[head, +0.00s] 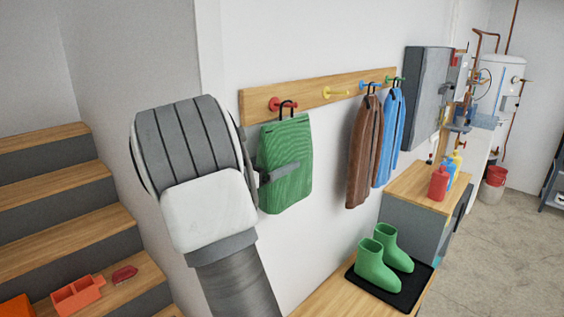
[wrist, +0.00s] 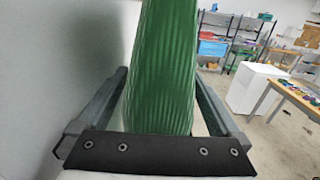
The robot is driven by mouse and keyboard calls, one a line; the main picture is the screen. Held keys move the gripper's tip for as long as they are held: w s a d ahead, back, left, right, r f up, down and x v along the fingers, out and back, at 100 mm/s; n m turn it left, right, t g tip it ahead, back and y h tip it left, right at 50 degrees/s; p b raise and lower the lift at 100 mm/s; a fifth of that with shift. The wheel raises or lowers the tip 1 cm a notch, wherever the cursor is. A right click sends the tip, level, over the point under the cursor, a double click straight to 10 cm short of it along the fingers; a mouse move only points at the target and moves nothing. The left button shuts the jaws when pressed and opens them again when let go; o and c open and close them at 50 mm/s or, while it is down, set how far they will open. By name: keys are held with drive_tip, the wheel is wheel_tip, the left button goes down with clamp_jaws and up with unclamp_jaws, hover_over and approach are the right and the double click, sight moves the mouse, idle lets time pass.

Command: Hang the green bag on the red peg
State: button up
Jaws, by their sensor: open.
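The green bag (head: 286,165) hangs upright below the red peg (head: 275,104) on the wooden rail. Its black hook (head: 288,103) shows at the peg and looks hooked over it. In the wrist view the green bag (wrist: 162,70) stands between the two spread fingers of my gripper (wrist: 160,90), with gaps on both sides. The far finger is hidden in the head view.
The rail (head: 310,96) also bears a yellow peg (head: 335,93). A brown garment (head: 365,150) and a blue garment (head: 392,135) hang to the right. Green boots (head: 378,262) stand on a black tray below. Wooden stairs (head: 50,190) are at left.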

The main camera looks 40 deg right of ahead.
drive_tip(key=s+a+b, duration=0.1)
drive_tip(key=a+b, duration=0.2)
drive_tip(key=a, duration=1.2)
drive_tip(key=shift+s+a, duration=0.15)
drive_tip(key=shift+a, duration=0.15)
